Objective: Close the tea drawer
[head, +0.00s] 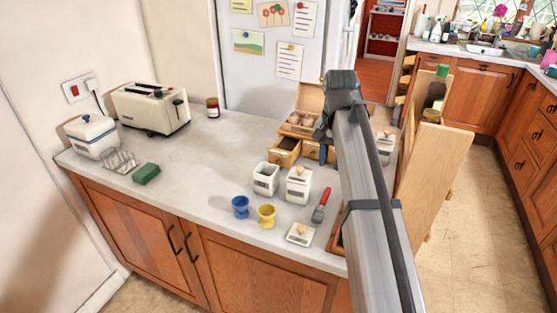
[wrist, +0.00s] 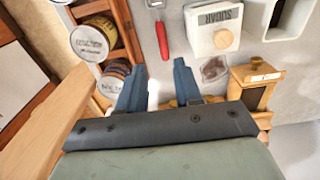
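A small wooden drawer chest (head: 308,112) stands on the counter with eggs in its top. Its left drawer (head: 285,151) is pulled out; this open drawer also shows in the wrist view (wrist: 254,85). A right drawer (head: 311,150) shows partly, behind my gripper; I cannot tell how far out it is. No label tells me which drawer is the tea drawer. My gripper (head: 322,152) points down at the right side of the chest. In the wrist view its blue fingers (wrist: 160,72) stand apart with nothing visibly held between them.
White canisters (head: 298,185) stand in front of the chest, one labelled SUGAR in the wrist view (wrist: 212,28). A red-handled tool (head: 321,205), a blue egg cup (head: 240,206) and a yellow one (head: 266,215) are nearer. A wooden rack with jars (wrist: 108,40) lies close beside my gripper. The counter's left middle is clear.

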